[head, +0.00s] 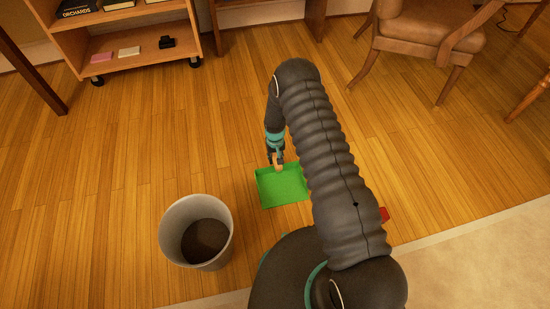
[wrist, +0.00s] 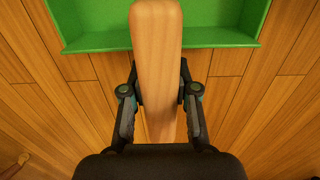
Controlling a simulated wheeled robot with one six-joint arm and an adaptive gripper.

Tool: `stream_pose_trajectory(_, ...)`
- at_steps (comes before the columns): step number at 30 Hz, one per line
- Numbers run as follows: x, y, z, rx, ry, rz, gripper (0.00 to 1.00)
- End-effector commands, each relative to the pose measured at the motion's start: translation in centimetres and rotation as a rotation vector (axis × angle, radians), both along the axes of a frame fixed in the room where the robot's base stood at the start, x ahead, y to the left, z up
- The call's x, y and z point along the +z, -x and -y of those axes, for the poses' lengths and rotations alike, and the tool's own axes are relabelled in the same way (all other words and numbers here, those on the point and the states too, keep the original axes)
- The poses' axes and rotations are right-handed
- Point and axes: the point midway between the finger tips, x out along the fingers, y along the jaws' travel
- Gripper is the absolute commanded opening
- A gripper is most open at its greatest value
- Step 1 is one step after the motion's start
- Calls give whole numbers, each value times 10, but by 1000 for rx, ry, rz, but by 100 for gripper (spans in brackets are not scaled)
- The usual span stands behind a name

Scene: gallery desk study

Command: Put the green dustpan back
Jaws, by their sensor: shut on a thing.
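The green dustpan (head: 282,187) is low over or on the wooden floor in the head view, just right of the bin; I cannot tell whether it touches the floor. Its green pan (wrist: 197,36) fills the top of the wrist view, and its pale wooden handle (wrist: 157,60) runs down between my fingers. My gripper (head: 277,160) is shut on the handle, one finger on each side; it also shows in the wrist view (wrist: 160,95). My arm covers the area right of the pan.
A pale bin (head: 196,232) with a dark inside stands left of the dustpan. A wheeled wooden shelf (head: 133,60) with small items is at the back left. A leather armchair (head: 420,40) is at the back right. A red thing (head: 385,214) shows partly behind my arm, near the rug (head: 490,250).

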Motion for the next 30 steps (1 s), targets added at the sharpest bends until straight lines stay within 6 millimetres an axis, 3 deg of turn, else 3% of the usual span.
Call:
stream_pose_trajectory(4, -2, 0, 0, 0, 0, 0, 0)
stream_pose_trajectory(5, -3, 0, 0, 0, 0, -1, 32)
stream_pose_trajectory(8, -2, 0, 0, 0, 0, -1, 54)
stream_pose_trajectory(20, 3, 0, 0, 0, 0, 0, 54)
stream_pose_trajectory(30, 63, -3, -1, 0, -1, 3, 54)
